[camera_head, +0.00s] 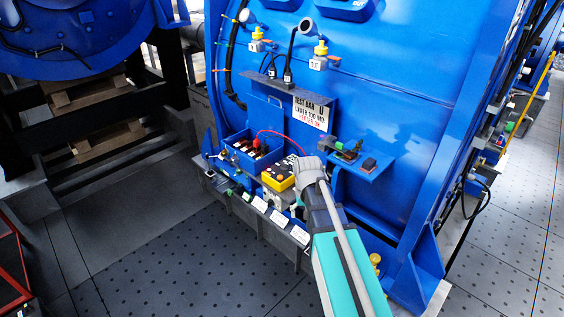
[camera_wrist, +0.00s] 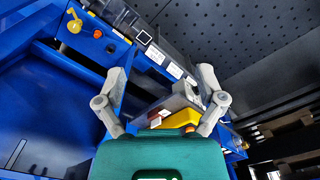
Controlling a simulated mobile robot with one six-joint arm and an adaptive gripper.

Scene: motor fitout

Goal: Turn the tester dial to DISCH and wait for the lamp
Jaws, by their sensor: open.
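The tester (camera_head: 279,175), a yellow-topped box with dark details, sits on the ledge at the front of the blue motor housing. In the wrist view its yellow part (camera_wrist: 183,119) and grey side show beyond and between my fingers. My gripper (camera_wrist: 163,74) is open, its two grey fingers spread wide with nothing held between them. In the head view my arm comes from the lower right, its end close beside the tester and covering part of it. The dial, its markings and the lamp state cannot be made out.
A blue bin (camera_head: 243,152) with red and dark items stands left of the tester. A blue shelf (camera_head: 372,168) with small parts is at right. White labels (camera_head: 280,219) line the ledge front. A test sign (camera_head: 310,113) hangs above. The dark floor in front is clear.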

